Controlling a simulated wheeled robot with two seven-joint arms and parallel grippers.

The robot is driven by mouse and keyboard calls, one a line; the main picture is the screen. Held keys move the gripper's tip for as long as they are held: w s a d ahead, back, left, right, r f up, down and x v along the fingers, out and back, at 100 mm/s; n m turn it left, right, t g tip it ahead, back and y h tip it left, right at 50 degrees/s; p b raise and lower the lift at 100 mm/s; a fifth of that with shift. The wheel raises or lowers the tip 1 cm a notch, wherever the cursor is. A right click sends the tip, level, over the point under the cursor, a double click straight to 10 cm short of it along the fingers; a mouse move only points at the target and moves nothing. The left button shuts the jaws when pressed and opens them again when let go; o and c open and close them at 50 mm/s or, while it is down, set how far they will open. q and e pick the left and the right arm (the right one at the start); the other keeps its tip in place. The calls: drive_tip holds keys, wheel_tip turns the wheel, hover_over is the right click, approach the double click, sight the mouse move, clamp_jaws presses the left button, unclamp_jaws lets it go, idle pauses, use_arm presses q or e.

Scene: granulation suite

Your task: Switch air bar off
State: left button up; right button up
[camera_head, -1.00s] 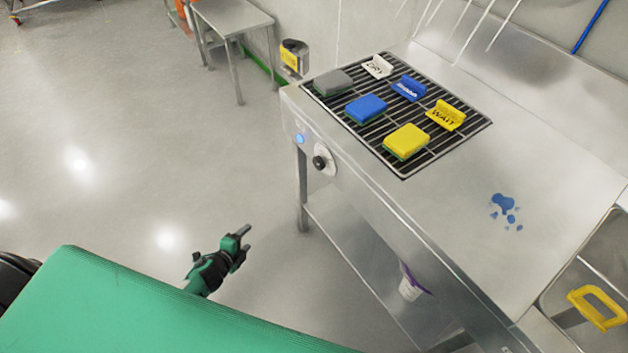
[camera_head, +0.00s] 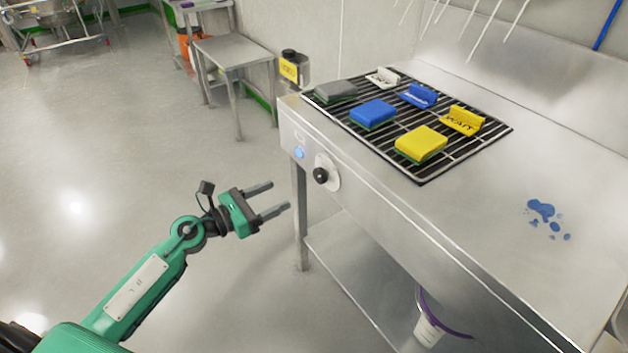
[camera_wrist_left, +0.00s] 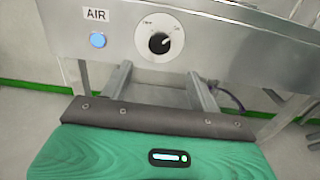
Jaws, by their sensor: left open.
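A black rotary knob (camera_head: 320,175) sits on a pale round dial plate on the front panel of the steel bench (camera_head: 360,200). It also shows in the left wrist view (camera_wrist_left: 160,42), with small markings around it. A lit blue button (camera_head: 299,153) is left of the knob. In the left wrist view the button (camera_wrist_left: 98,40) is under a label (camera_wrist_left: 96,15) reading AIR. My left gripper (camera_head: 281,198) is open and empty. In the head view it appears to the left of and slightly below the knob, apart from the panel. My right gripper is out of view.
A black grille (camera_head: 440,165) on the bench holds a grey sponge (camera_head: 336,91), a blue sponge (camera_head: 373,114), a yellow sponge (camera_head: 421,144) and upright signs. A tub (camera_head: 428,325) stands on the lower shelf. Floor left of the bench is clear.

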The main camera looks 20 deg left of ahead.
sight(317, 176)
use_arm(q)
drive_tip(key=p+x, duration=0.1)
drive_tip(key=x, duration=1)
drive_tip(key=shift+w+d, duration=0.45)
drive_tip(key=shift+w, duration=0.05)
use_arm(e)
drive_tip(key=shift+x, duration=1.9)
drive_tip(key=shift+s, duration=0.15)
use_arm(q)
drive_tip(key=c, duration=1)
